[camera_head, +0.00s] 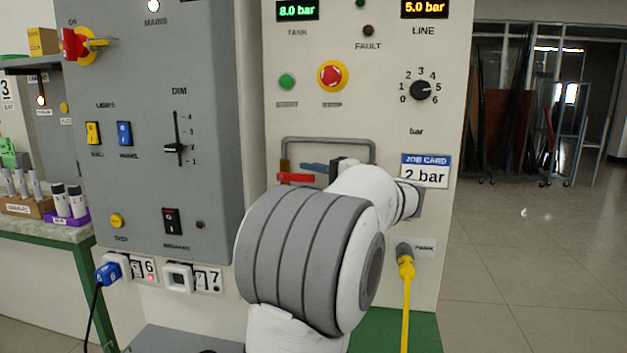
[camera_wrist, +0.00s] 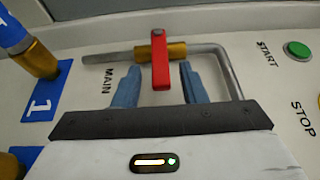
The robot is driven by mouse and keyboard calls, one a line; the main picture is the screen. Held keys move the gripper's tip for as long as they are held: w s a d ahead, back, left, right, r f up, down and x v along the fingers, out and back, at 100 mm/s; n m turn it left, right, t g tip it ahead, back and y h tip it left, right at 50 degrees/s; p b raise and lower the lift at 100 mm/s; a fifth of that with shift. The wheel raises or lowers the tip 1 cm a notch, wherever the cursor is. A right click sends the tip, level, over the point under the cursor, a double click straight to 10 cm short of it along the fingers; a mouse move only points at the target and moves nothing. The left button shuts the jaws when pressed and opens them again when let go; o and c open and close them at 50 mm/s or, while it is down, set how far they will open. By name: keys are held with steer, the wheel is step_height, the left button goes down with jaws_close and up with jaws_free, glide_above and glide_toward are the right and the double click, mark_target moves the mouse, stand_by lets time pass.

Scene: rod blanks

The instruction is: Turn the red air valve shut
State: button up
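The red air valve is a flat red lever (camera_wrist: 160,62) on a brass body (camera_wrist: 150,52), set on a grey pipe labelled MAIN. The lever stands across the pipe. In the head view the red lever (camera_head: 297,178) points right from the pipe, at the lower middle of the light panel. My gripper (camera_wrist: 160,68) is open, with one blue-grey finger on each side of the lever. In the wrist view a gap shows between the lever and each finger. In the head view my arm hides the area just right of the valve.
The START button (camera_wrist: 298,49) is at the right. Above the valve in the head view are the red stop button (camera_head: 331,75) and a dial (camera_head: 420,90).

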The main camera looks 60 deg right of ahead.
mark_target(312, 175)
step_height(312, 175, up, 10)
steer(key=shift+p, duration=1.15)
steer(key=shift+c, duration=0.6)
